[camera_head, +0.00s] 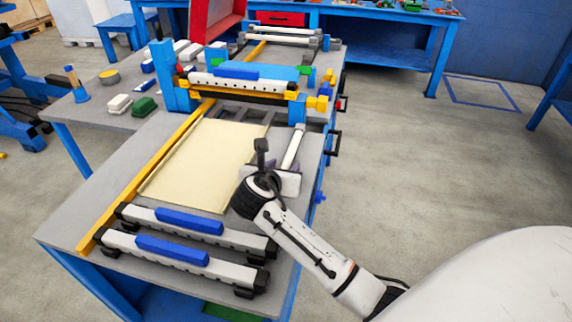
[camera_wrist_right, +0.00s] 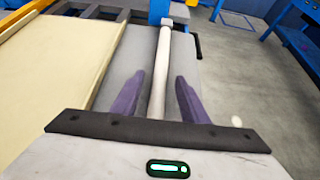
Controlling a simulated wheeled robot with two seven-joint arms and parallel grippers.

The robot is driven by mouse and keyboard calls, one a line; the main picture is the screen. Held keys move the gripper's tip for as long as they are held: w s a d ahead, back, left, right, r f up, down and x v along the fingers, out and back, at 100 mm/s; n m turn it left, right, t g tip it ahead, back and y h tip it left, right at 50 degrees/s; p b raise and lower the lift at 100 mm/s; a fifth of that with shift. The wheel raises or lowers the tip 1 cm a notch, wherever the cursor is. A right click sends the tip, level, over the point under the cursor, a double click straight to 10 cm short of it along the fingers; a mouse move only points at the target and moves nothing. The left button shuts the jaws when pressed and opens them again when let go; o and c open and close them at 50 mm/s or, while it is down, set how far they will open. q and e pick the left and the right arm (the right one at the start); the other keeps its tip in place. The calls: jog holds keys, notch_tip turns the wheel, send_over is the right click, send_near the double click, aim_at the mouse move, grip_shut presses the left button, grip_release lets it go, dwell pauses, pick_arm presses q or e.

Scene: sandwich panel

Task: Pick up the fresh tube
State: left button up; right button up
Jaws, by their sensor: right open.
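The fresh tube is a long white cylinder (camera_head: 293,147) lying on the grey table at the right of the cream panel (camera_head: 205,165). In the right wrist view the tube (camera_wrist_right: 160,70) runs away from me, and its near part lies between the two purple fingers. My right gripper (camera_wrist_right: 160,88) is open, with one finger on each side of the tube and a gap to each. In the head view the right gripper (camera_head: 285,168) is over the tube's near end and partly hides it. I cannot tell its height above the table. My left gripper is not in view.
Two white bars with blue handles (camera_head: 185,220) lie across the table's near end. A blue gantry (camera_head: 245,80) with a white bar spans the table beyond the panel. A yellow rail (camera_head: 150,170) runs along the left. The floor (camera_head: 420,170) at the right is clear.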

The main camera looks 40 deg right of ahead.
jog(key=shift+x, duration=0.8)
jog(key=shift+r, duration=0.1)
grip_shut()
jog(key=shift+r, duration=0.15)
